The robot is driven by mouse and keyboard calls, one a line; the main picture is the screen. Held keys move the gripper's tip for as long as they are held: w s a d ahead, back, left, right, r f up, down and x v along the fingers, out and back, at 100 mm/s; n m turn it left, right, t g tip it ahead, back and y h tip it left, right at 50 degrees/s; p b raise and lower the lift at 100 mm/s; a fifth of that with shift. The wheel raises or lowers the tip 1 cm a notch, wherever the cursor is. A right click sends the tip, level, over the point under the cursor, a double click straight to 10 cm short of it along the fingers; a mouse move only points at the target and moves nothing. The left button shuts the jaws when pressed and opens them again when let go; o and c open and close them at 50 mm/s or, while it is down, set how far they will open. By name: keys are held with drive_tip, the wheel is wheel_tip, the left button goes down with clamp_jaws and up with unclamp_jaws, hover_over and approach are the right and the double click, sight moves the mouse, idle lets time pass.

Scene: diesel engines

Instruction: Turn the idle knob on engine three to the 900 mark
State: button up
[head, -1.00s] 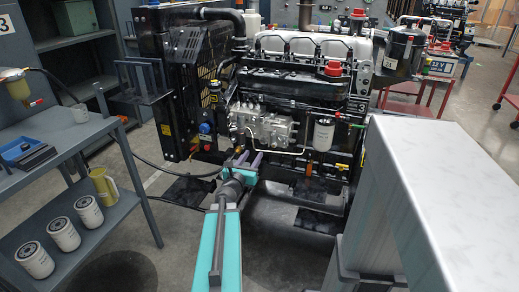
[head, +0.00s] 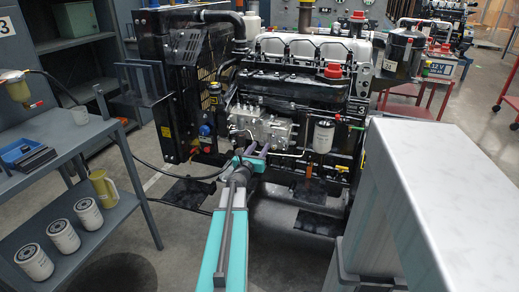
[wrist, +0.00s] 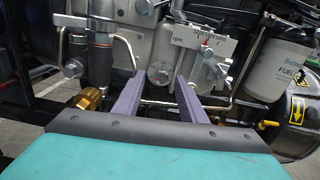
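Engine three (head: 300,85), with a "3" on its side, stands ahead. A silver injection pump (head: 265,125) is on its near side. My gripper (head: 257,150) is in front of the pump, its two purple fingers apart. In the wrist view my gripper (wrist: 160,78) is open and empty. A round metal part (wrist: 161,73) shows between and beyond the fingertips. A white scale plate (wrist: 203,40) marked "rpm" with a small red mark is just up and right of it. The scale numbers are too small to read. I cannot tell for certain which part is the idle knob.
A white fuel filter (head: 323,135) is right of the pump; a brass fitting (wrist: 90,97) is at left in the wrist view. A grey shelf cart (head: 75,150) with canisters stands left. A pale-topped block (head: 440,190) fills the right foreground.

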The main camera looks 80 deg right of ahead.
drive_tip(key=shift+d, duration=0.4)
clamp_jaws()
drive_tip(key=shift+s+a+f, duration=0.1)
drive_tip(key=shift+s+a, duration=0.1)
drive_tip(key=shift+a, duration=0.15)
drive_tip(key=shift+d, duration=0.25)
drive_tip(key=shift+w+d, duration=0.1)
drive_tip(key=shift+b, duration=0.45)
